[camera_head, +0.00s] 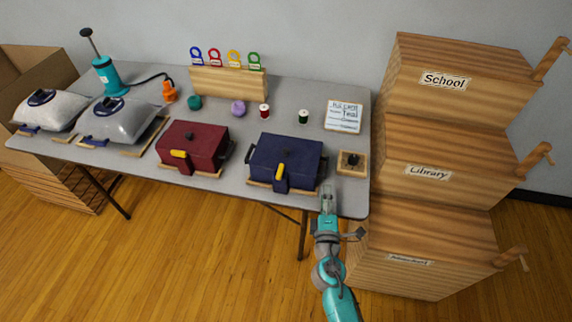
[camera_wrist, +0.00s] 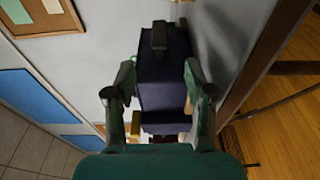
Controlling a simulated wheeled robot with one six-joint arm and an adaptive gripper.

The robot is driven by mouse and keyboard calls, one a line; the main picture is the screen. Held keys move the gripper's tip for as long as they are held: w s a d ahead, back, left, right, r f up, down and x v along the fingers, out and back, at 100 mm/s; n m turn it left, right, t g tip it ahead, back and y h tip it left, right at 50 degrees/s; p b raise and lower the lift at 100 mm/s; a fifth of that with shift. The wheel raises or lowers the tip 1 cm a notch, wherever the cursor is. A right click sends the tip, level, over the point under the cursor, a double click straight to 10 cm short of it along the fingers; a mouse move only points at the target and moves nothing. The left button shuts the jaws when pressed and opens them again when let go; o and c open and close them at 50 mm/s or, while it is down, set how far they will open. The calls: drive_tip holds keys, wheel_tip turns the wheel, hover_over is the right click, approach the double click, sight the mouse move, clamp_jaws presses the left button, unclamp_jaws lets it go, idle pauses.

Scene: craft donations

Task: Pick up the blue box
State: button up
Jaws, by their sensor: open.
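The dark blue box (camera_head: 285,158) stands closed near the front edge of the grey table, on a thin wooden base. It has a yellow-tipped latch (camera_head: 281,176) at its front and a black handle at its left end. Whether the fingers touch the box cannot be told.
A red box (camera_head: 194,146) stands left of the blue box. A small wooden block with a black knob (camera_head: 352,160) is close on its right. Thread spools and a sign (camera_head: 344,116) lie behind. Stacked wooden bins (camera_head: 440,140) stand right of the table (camera_head: 232,182).

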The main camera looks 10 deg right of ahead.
sight(325, 177)
drive_tip(key=w, duration=0.3)
drive_tip(key=w+d, duration=0.1)
drive_tip(key=w, duration=0.5)
drive_tip(key=shift+d, duration=0.25)
clamp_jaws()
